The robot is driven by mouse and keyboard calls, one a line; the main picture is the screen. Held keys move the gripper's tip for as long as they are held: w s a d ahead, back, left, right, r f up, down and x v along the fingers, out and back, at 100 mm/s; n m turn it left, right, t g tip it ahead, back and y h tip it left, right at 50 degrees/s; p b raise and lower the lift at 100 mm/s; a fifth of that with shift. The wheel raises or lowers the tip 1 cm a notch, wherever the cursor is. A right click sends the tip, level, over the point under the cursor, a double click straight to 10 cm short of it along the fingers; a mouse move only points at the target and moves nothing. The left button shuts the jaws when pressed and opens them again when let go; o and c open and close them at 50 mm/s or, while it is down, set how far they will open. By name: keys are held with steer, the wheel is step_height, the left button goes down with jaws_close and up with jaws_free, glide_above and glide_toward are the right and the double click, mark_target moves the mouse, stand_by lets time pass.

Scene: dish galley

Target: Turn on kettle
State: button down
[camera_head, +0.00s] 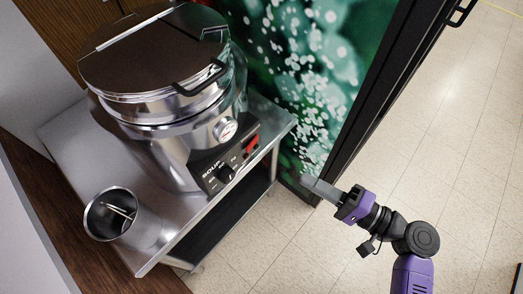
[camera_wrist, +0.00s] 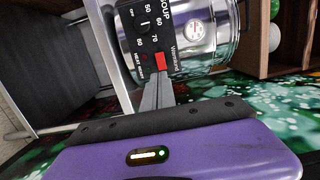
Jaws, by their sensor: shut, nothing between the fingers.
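The kettle (camera_head: 165,100) is a large steel soup kettle with a dark hinged lid, shut, on a steel cart. Its black control panel (camera_head: 218,168) faces my arm and carries a dark dial (camera_head: 226,173) and a red switch (camera_head: 252,143). In the wrist view the red switch (camera_wrist: 160,62) lies just beyond my fingertips, with the dial (camera_wrist: 141,28) beside it. My gripper (camera_head: 307,181) is shut and empty, to the right of the panel. In the head view a clear gap separates the fingertips from the switch. I cannot tell the switch's position.
A steel cup (camera_head: 112,214) with utensils in it stands on the cart top (camera_head: 188,215), left of the panel. A green patterned panel with a black frame (camera_head: 375,90) rises behind my fingers.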

mark_target(249, 150)
steer(key=p+x, duration=0.2)
steer(key=x, duration=1.2)
steer(key=shift+a+f+b, duration=0.15)
steer(key=shift+a+b, duration=0.4)
steer(key=shift+b, duration=0.25)
steer(key=shift+a+r, duration=0.1)
steer(key=shift+r, duration=0.15)
